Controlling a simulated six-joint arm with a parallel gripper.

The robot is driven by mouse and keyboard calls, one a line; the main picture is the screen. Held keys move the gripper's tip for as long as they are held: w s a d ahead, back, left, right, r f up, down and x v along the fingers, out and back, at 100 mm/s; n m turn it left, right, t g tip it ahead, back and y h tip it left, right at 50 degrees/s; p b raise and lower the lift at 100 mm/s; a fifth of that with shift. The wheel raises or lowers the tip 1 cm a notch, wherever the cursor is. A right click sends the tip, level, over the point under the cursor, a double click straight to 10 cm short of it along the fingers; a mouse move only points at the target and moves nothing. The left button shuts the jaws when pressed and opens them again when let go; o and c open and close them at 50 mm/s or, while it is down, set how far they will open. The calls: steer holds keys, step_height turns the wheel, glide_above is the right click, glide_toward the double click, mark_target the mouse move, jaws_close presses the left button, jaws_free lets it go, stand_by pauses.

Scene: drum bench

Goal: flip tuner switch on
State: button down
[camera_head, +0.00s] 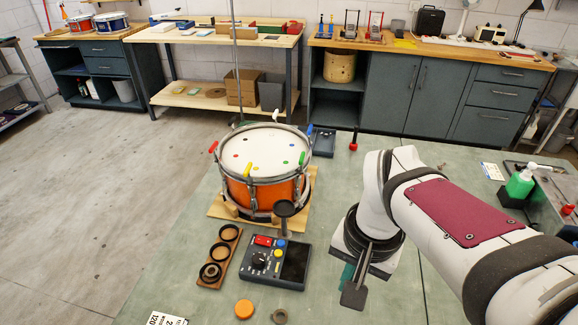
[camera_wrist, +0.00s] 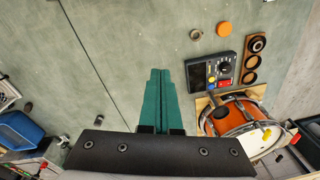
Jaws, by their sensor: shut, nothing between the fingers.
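The tuner (camera_head: 270,264) is a dark box on the green bench top, in front of the drum. It has a black dial (camera_head: 259,260), coloured buttons, a dark screen and a red switch part (camera_head: 263,241) near its back edge. Whether the switch is on cannot be told. In the wrist view the tuner (camera_wrist: 210,70) lies right of my gripper's fingers. My gripper (camera_wrist: 160,72) has teal fingers, shut and empty. In the head view the gripper (camera_head: 347,274) is right of the tuner, apart from it, and mostly hidden by my wrist.
The orange drum (camera_head: 264,188) stands on a wooden base behind the tuner. A wooden tray with black rings (camera_head: 210,272) lies left of it. An orange disc (camera_head: 244,309) and a grey ring (camera_head: 280,316) lie in front. The bench between tuner and gripper is clear.

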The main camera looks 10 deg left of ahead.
steer(key=w+a+f+n+t, duration=0.1)
steer(key=w+a+f+n, duration=0.1)
steer(key=w+a, duration=0.85)
steer(key=n+t, duration=0.2)
glide_above(258, 238)
steer(key=s+d, duration=0.1)
steer(key=s, duration=0.3)
step_height(258, 238, down, 5)
steer(key=shift+r, duration=0.1)
steer(key=x, duration=0.4)
steer(key=s+x, duration=0.1)
steer(key=x, duration=0.8)
steer(key=shift+s+f, duration=0.15)
steer(key=shift+f, duration=0.5)
